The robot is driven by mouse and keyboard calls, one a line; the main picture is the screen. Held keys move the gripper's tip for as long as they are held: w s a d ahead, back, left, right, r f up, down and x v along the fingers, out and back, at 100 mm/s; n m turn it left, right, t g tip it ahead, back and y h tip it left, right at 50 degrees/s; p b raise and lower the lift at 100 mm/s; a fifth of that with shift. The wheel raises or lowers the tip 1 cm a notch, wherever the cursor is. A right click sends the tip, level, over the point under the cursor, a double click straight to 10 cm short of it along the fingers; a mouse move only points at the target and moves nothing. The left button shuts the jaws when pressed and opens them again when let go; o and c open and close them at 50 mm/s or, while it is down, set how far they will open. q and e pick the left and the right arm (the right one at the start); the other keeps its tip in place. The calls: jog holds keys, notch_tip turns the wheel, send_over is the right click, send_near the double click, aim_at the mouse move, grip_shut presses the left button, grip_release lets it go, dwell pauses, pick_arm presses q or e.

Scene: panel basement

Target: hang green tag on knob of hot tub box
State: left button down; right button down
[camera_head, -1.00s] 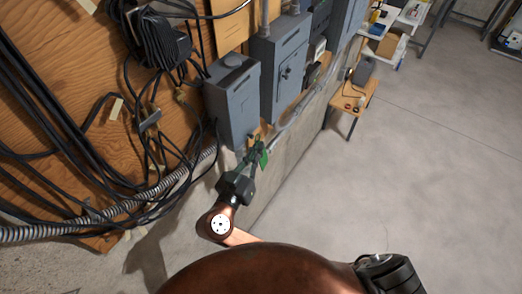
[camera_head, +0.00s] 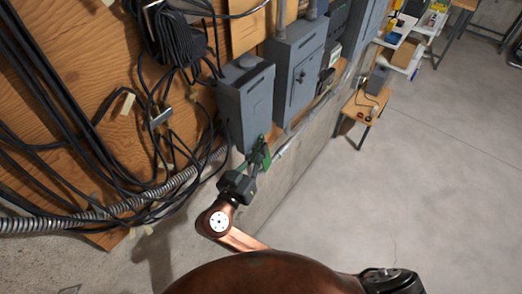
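No label naming the hot tub box is readable, and no knob shows clearly on the nearest box. My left gripper is not in view.
Black cables (camera_head: 70,130) hang in loops on the plywood panel at left. A small wooden stool (camera_head: 364,108) and white shelves (camera_head: 405,50) stand beyond. The concrete floor at right is clear.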

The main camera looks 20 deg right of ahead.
dwell(0.4)
jog(key=c, duration=2.1)
grip_release()
jog(key=shift+w+a+b+v, duration=0.1)
jog(key=shift+b+v, duration=0.1)
jog(key=shift+v, duration=0.65)
jog(key=shift+w+a+b+v, duration=0.15)
jog(key=shift+b+v, duration=0.1)
jog(key=shift+v, duration=0.6)
jog(key=shift+w+a+b+v, duration=0.1)
jog(key=shift+b+v, duration=0.1)
jog(key=shift+v, duration=0.65)
jog(key=shift+s, duration=0.15)
jog(key=shift+s+d+b, duration=0.1)
jog(key=shift+s+d, duration=0.7)
jog(key=shift+s, duration=0.25)
jog(key=shift+s+d+b, duration=0.15)
jog(key=shift+s+d, duration=0.7)
jog(key=shift+s, duration=0.15)
jog(key=shift+s+d+b, duration=0.1)
jog(key=shift+s+d, duration=0.7)
jog(key=shift+s, duration=0.25)
